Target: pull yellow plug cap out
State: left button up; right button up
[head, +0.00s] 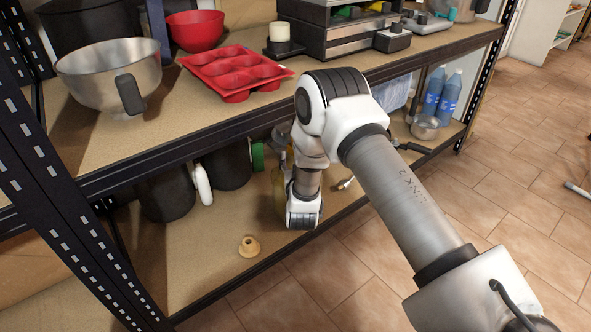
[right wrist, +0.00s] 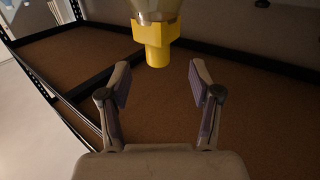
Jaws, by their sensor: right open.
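The yellow plug cap (right wrist: 157,52) shows at the top middle of the right wrist view. It has a wide collar and a narrower round stub, and sits on the end of a clear, glassy vessel (right wrist: 158,8) cut off by the frame's top edge. My right gripper (right wrist: 160,75) is open and empty, with one finger on each side just short of the stub; neither finger touches it. In the head view my right arm reaches over the lower shelf and hides its gripper and the cap. My left gripper is not in view.
The lower shelf (head: 215,270) carries a small wooden piece (head: 249,246), dark pots (head: 165,193) and a metal bowl (head: 425,127). Blue bottles (head: 449,96) stand further back. The upper shelf (head: 150,140) holds a mixing bowl (head: 85,78) and a red muffin mould (head: 235,75).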

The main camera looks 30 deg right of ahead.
jog(key=shift+h, duration=0.3)
jog(key=b+x, duration=0.1)
jog(key=x, duration=0.1)
jog(key=b+x, duration=0.1)
jog(key=x, duration=0.2)
jog(key=r+b+x, duration=0.1)
jog(key=x, duration=0.2)
jog(key=shift+d, duration=0.1)
jog(key=shift+r, duration=0.1)
jog(key=c, duration=1)
